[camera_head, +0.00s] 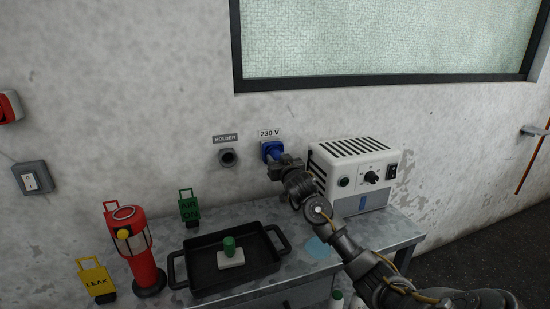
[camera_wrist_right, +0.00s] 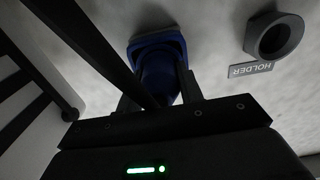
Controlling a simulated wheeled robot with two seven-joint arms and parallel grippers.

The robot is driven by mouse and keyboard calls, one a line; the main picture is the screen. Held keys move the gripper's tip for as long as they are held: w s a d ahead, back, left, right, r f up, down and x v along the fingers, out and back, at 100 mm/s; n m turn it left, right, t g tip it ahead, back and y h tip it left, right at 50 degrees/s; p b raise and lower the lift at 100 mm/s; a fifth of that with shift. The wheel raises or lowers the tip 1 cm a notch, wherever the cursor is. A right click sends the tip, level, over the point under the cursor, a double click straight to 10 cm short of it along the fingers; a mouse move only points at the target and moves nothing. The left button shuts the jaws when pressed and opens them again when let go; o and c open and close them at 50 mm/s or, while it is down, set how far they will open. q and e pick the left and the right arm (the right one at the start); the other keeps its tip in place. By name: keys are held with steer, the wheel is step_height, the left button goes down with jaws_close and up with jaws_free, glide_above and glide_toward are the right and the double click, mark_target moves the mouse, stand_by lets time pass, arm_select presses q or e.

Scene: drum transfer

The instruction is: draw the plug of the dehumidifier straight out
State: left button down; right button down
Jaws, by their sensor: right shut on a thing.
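The blue plug (camera_wrist_right: 158,80) sits at the blue 230 V socket (camera_wrist_right: 150,42) on the wall; how deep it is seated I cannot tell. In the head view the socket (camera_head: 270,148) is under the 230 V sign, with my right gripper (camera_head: 275,162) in front of it. My right gripper (camera_wrist_right: 160,95) is shut on the plug, a finger on each side. The white dehumidifier (camera_head: 352,172) stands on the table right of my gripper; its vents show at the left of the wrist view. My left gripper is not in view.
The empty round holder (camera_head: 228,157) is on the wall left of the socket. A black tray (camera_head: 205,270) with a green-knobbed block (camera_head: 231,255), a red lantern (camera_head: 137,250), a yellow LEAK tag (camera_head: 96,281) and a green AIR ON tag (camera_head: 189,208) stand on the metal table (camera_head: 225,219).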

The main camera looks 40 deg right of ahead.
steer(key=shift+p+v, duration=1.6)
steer(key=shift+v, duration=1.25)
steer(key=shift+r, duration=0.1)
steer(key=shift+w+p, duration=0.15)
steer(key=shift+p, duration=0.15)
steer(key=shift+p+v, duration=1.3)
steer(key=shift+v, duration=1.25)
